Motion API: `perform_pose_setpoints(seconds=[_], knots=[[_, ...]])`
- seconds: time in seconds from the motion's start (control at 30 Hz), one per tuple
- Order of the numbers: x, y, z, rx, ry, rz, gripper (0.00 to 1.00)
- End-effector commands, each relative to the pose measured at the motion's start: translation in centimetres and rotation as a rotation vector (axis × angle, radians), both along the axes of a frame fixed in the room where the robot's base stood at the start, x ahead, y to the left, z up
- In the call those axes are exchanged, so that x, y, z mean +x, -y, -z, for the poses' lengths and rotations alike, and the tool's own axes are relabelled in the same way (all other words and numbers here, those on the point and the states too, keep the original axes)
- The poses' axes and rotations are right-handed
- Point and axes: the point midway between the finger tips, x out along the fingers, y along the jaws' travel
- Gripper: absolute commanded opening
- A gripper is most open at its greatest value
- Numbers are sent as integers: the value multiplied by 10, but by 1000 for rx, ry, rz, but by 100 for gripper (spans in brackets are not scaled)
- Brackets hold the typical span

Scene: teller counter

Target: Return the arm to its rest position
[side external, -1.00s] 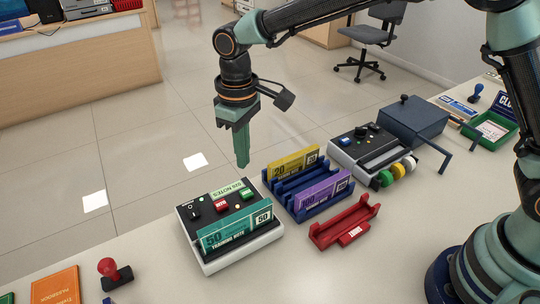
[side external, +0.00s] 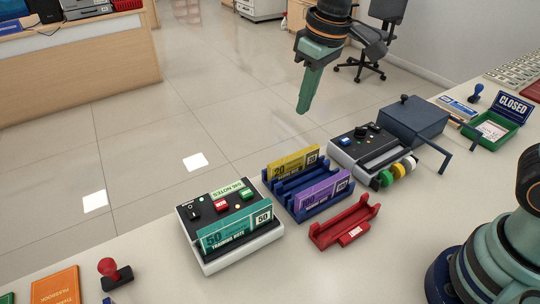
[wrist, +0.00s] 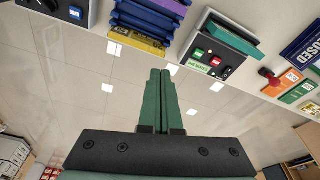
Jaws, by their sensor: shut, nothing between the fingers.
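My gripper (side external: 303,108) is shut and empty, high above the far edge of the counter, its fingers pointing down. In the wrist view the two green fingers of my gripper (wrist: 161,76) lie side by side with nothing between them. My arm's base is at the right of the side view. The upper arm links are mostly out of that frame.
On the counter stand a note machine (side external: 215,250) with a teal 50 note (side external: 235,233), blue racks (side external: 320,211) with yellow and purple notes, an empty red rack (side external: 345,226), a device with tape rolls (side external: 372,155) and a dark box (side external: 414,122). Air around my gripper is clear.

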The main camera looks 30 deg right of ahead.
Motion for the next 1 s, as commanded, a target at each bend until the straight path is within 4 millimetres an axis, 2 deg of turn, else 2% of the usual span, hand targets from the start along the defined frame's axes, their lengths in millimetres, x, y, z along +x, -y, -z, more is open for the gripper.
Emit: perform_pose_setpoints(seconds=[0.03,0.2,0.4,0.5,0.7,1.0], knots=[[-8,16,-9,9,32,32,0],[-37,60,-23,28,114,123,0],[-73,100,-24,41,211,226,0],[-86,114,-21,42,248,265,0],[-100,126,-16,43,288,304,0],[-101,127,-14,43,290,308,0]])
